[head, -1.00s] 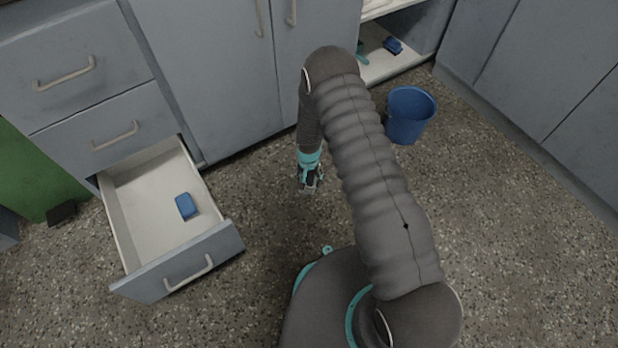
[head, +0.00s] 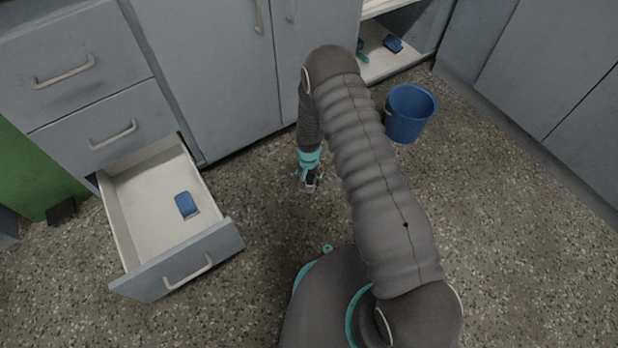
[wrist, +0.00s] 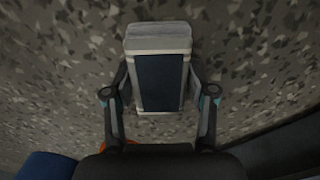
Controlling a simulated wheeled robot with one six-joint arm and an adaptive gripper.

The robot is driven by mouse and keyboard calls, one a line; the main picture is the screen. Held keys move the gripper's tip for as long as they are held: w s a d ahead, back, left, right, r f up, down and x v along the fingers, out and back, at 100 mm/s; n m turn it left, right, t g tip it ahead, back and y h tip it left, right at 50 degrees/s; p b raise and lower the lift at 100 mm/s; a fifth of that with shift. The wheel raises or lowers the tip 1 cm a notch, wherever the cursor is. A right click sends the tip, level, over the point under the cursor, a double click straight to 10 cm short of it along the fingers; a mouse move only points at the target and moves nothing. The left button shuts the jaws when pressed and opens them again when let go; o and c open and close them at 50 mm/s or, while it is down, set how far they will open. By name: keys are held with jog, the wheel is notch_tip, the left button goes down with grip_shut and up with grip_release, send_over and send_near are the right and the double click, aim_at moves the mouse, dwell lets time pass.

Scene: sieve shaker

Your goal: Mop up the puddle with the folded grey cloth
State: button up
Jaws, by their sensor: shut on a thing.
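My gripper (head: 310,182) hangs low over the speckled floor, left of my arm, in the head view. In the wrist view its two fingers (wrist: 160,82) are shut on the sides of a folded, block-like thing, which I take to be the grey cloth (wrist: 160,36). It has a layered light grey end, pale bands and a dark navy middle. Floor shows around it; I cannot tell whether the cloth touches the floor. No clear edge of a puddle shows in either view, and my arm hides part of the floor.
An open drawer (head: 119,233) at left holds a blue block (head: 186,205). A blue bucket (head: 410,113) stands on the floor at right, near an open cupboard holding a small blue thing (head: 393,44). Closed cabinets line the back. Floor between drawer and gripper is clear.

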jog(key=shift+f+b, duration=0.3)
jog(key=shift+f, duration=0.15)
jog(key=shift+a, duration=0.1)
